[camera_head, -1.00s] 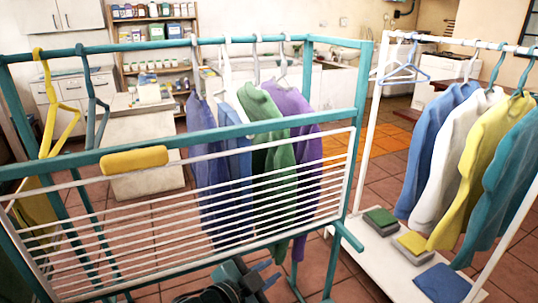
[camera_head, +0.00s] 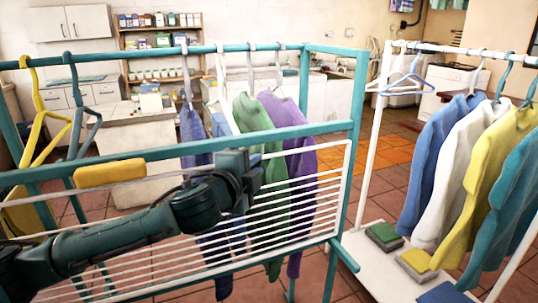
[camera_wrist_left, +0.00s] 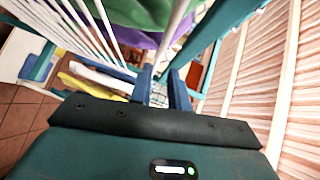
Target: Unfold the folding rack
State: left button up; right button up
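The folding rack is a panel of white wires (camera_head: 300,195) in a white frame, hanging nearly upright on the front of a teal stand (camera_head: 360,105). My left arm covers the panel's left part. In the left wrist view, the two blue fingers (camera_wrist_left: 160,88) stand apart with nothing visible held between them. White wires (camera_wrist_left: 75,25) show beyond them. My right gripper is not in view.
Purple, green and blue clothes (camera_head: 300,150) hang behind the panel. Some tiled floor shows between the racks.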

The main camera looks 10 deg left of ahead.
aim_at(268, 157)
pick_arm(q)
jog(key=x, duration=0.8)
jog(key=shift+w+p, duration=0.15)
jog(key=shift+p, duration=0.25)
jog(key=shift+c, duration=0.4)
grip_shut()
